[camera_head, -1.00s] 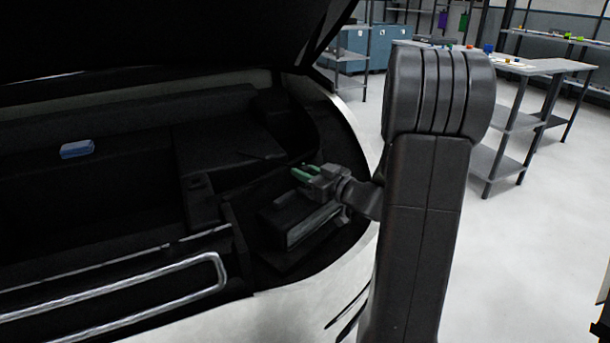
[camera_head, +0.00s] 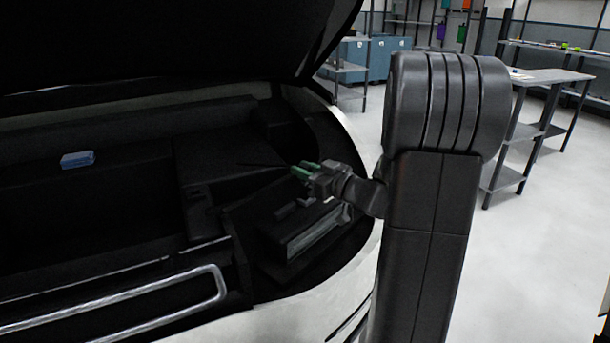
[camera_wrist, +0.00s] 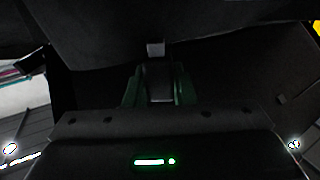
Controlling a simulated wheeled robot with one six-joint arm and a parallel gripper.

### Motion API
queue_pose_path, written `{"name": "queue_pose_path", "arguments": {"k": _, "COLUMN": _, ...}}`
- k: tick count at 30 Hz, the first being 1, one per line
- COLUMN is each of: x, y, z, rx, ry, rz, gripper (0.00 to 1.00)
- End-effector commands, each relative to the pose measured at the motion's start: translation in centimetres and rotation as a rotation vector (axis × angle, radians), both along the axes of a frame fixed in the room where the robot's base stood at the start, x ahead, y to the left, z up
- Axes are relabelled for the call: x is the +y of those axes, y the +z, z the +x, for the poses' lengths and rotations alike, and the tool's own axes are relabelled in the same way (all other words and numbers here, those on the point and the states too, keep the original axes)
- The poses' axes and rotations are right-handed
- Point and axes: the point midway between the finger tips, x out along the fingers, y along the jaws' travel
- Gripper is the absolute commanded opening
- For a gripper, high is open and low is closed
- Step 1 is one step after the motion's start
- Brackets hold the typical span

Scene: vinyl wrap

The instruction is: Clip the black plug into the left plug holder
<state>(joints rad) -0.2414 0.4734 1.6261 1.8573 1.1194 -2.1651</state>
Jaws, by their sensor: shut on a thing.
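My gripper (camera_head: 304,171) has green fingers and is over the right corner of the open car compartment, above a dark box. In the wrist view its green fingers (camera_wrist: 160,88) are closed on a dark block, which I take to be the black plug (camera_wrist: 159,82). A small light grey block (camera_wrist: 155,48) shows just beyond the fingertips; I cannot tell if it is part of the plug. In the head view the plug is too dark and small to make out. The left plug holder cannot be picked out in the dark compartment.
The dark box (camera_head: 312,238) with a pale side lies below my gripper. A blue block (camera_head: 77,160) rests at the left on the dark ledge. A metal bar (camera_head: 120,314) crosses the front left. The raised lid (camera_head: 150,40) hangs overhead. A grey bench (camera_head: 545,77) stands right.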

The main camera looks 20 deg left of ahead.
Motion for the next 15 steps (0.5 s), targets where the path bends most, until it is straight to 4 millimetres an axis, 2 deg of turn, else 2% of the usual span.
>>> {"name": "queue_pose_path", "arguments": {"k": 15, "x": 0.0, "y": 2.7, "z": 0.0, "rx": -0.002, "ry": 0.000, "rz": 0.000, "gripper": 0.00}}
